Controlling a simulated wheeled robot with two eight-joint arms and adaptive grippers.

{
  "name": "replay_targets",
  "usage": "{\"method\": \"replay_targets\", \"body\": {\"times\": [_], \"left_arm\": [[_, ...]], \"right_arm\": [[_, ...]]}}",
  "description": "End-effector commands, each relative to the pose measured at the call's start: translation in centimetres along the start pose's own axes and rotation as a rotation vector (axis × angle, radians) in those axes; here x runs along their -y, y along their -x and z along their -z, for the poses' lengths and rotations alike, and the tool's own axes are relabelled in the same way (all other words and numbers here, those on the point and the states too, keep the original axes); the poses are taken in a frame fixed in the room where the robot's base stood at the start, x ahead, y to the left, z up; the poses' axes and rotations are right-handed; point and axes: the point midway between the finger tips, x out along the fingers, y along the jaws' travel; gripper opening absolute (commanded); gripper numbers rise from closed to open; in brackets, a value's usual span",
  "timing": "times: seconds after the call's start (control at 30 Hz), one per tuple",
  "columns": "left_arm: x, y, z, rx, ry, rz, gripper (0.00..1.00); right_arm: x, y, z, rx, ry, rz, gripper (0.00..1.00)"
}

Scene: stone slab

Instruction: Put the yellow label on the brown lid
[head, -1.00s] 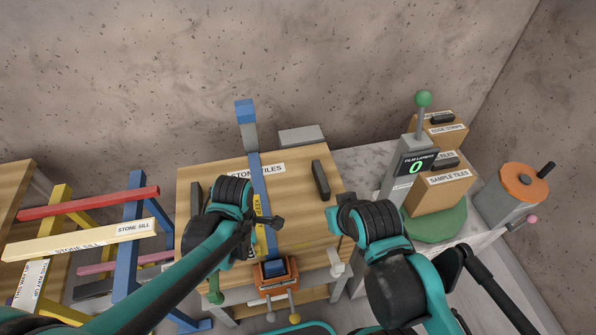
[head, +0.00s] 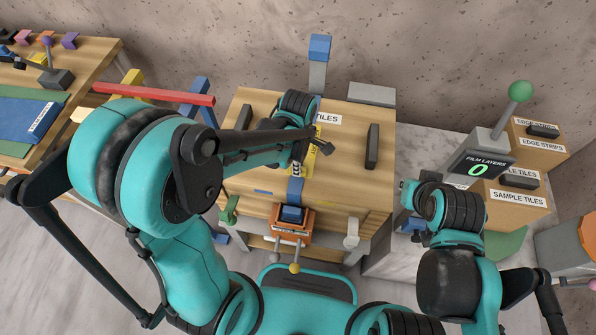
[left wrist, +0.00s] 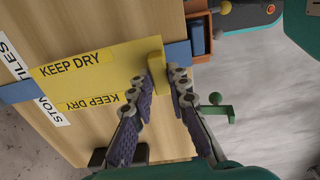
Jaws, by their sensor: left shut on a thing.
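The yellow label (left wrist: 100,80) reads KEEP DRY along two edges and has a raised yellow tab (left wrist: 156,66). My left gripper (left wrist: 160,84) is shut on this tab. In the head view the label (head: 309,160) shows partly beside my left gripper (head: 298,150), over the brown lid (head: 255,157). In the left wrist view the label lies flat over the lid (left wrist: 148,22) and across its blue strap; I cannot tell whether it touches them. My right gripper (head: 413,210) is right of the lid, its fingers unclear.
An orange buckle block (head: 291,225) sits at the lid's front edge. Dark handles (head: 372,146) stand on the lid. A grey post (head: 482,150) with a FILM LAYERS display reading 0 and sample boxes (head: 515,195) stand at right. A red bar (head: 155,93) is at left.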

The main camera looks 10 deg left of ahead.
Motion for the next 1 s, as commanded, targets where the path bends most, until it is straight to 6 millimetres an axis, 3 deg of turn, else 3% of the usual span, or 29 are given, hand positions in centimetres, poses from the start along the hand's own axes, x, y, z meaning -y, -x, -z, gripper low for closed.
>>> {"method": "replay_targets", "body": {"times": [0.17,0.4,0.8,0.83,0.9,1.0], "left_arm": [[-0.7,-0.9,0.4,0.0,0.0,0.0,0.01],[-0.7,-4.4,0.4,0.0,0.0,0.0,0.01],[-0.6,-4.9,0.3,0.0,0.0,0.0,0.01],[-0.6,-4.8,0.3,0.0,0.0,0.0,0.22],[-0.6,-4.7,0.3,0.0,0.0,0.0,0.37],[-0.6,-4.7,0.3,0.0,0.0,0.0,0.37]], "right_arm": [[0.0,-0.4,-0.2,0.0,0.0,0.0,0.0],[0.0,-1.7,-1.2,0.0,0.0,0.0,0.0],[0.0,-2.0,-1.4,0.0,0.0,0.0,0.0],[0.0,-1.9,-1.4,0.0,0.0,0.0,0.0],[0.0,-1.9,-1.3,0.0,0.0,0.0,0.0],[0.0,-1.9,-1.3,0.0,0.0,0.0,0.0]]}}
